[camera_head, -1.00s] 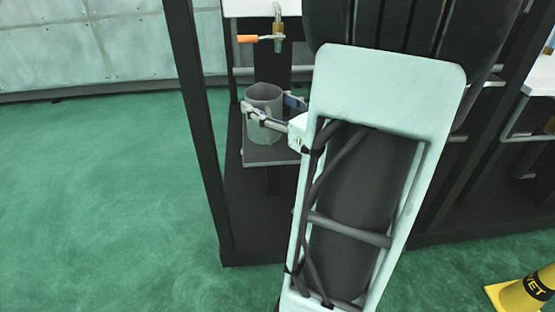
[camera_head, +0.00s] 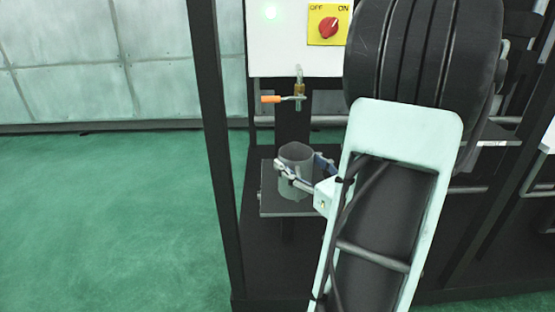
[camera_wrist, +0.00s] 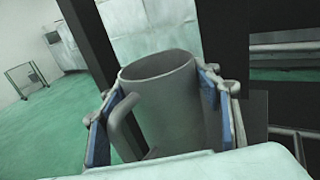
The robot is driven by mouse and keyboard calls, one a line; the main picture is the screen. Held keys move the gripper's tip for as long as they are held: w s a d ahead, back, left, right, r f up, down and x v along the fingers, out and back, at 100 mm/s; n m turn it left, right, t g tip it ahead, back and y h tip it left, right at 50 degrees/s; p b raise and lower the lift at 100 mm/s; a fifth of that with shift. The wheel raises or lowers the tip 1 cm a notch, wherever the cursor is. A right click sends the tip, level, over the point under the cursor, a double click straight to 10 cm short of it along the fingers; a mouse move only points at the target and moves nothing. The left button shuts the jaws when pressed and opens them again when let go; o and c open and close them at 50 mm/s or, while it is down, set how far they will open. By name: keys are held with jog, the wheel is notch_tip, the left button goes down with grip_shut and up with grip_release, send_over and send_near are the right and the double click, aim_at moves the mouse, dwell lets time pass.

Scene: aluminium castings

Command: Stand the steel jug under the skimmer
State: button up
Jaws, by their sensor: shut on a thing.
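The steel jug (camera_head: 296,176) is a grey, open-topped cylinder and looks upright. My gripper (camera_head: 303,168) is shut around its sides, one finger on each side. The jug is over a small dark metal shelf (camera_head: 270,206). I cannot tell whether its base touches the shelf; part of it is hidden by my gripper.
A white control box (camera_head: 285,45) with a red OFF/ON knob (camera_head: 329,28) sits above the tap. A dark frame post (camera_head: 213,130) stands left of the shelf. A large black ribbed drum (camera_head: 425,55) is at upper right. Green floor at left is open.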

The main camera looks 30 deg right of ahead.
jog(key=shift+r+p, duration=0.2)
jog(key=shift+p, duration=0.3)
jog(key=w+d+f+b, duration=0.2)
jog(key=w+f, duration=0.1)
jog(key=f, duration=0.1)
jog(key=w+d+f+b, duration=0.2)
jog(key=w+d+f, duration=0.1)
jog(key=f, duration=0.1)
jog(key=w+d+f+b, duration=0.2)
jog(key=w+f, duration=0.1)
jog(key=f, duration=0.1)
jog(key=shift+w+d+f, duration=0.2)
jog(key=shift+f, duration=0.15)
jog(key=shift+r, duration=0.1)
jog(key=o, duration=0.8)
jog(key=shift+f, duration=0.25)
jog(key=o, duration=0.5)
jog(key=shift+r, duration=0.1)
jog(key=shift+c, duration=0.2)
